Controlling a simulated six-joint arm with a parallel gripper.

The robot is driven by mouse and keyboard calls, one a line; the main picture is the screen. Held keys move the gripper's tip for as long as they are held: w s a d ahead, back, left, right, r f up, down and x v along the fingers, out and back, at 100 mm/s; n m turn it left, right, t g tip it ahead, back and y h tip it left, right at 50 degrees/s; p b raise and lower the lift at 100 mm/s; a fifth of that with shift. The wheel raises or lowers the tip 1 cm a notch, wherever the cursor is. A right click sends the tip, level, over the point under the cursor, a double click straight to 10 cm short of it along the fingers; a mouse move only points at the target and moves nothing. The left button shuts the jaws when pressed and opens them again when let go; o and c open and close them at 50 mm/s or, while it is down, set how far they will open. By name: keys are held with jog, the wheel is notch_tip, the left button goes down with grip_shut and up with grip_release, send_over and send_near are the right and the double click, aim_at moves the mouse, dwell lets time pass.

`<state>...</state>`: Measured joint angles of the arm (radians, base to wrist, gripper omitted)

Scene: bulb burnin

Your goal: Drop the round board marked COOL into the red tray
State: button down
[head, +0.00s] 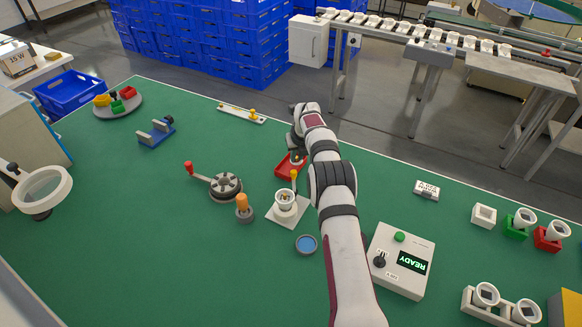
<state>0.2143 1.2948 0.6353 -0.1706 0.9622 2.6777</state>
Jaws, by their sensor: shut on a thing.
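A READY control box (402,252) stands right of my arm.

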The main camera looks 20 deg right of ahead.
jog(key=c, duration=0.8)
grip_release()
jog(key=shift+o, duration=0.2)
jog(key=v, duration=1.5)
jog(key=shift+r, duration=0.4)
jog(key=shift+s, duration=0.1)
